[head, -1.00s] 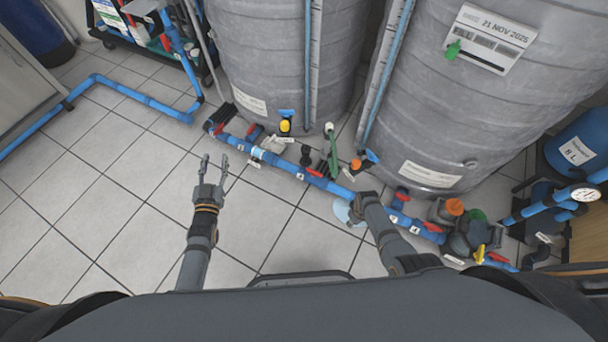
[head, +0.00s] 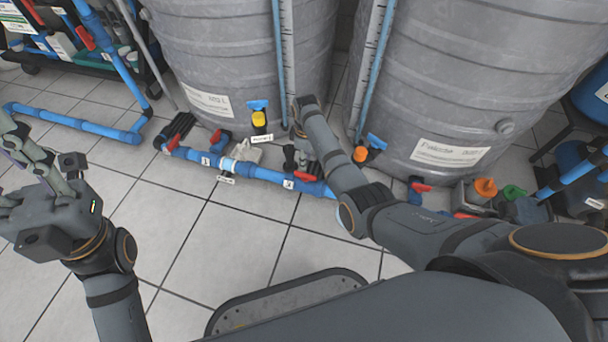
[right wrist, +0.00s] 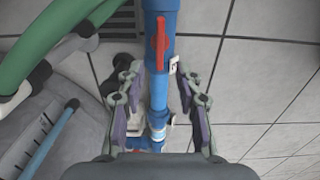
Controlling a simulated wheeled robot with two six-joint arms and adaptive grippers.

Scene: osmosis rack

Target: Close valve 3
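In the right wrist view a red valve handle (right wrist: 161,44) lies along a blue pipe (right wrist: 159,95), with a small white tag (right wrist: 173,66) beside it. I cannot read its number. My right gripper (right wrist: 158,78) is open, its fingers on either side of the pipe, just short of the handle. Contact cannot be told. In the head view my right arm reaches down to the pipe between the tanks, near a red handle (head: 306,176) and a tag (head: 288,184); the arm partly hides the gripper. My left gripper (head: 28,160) is at the left edge, open and empty.
Two large grey tanks (head: 235,60) (head: 470,70) stand behind the pipe. Other red handles (head: 216,136) (head: 421,187) and orange and yellow fittings line it. A green hose (right wrist: 45,50) passes left of the right gripper. Tiled floor (head: 210,235) in front is clear.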

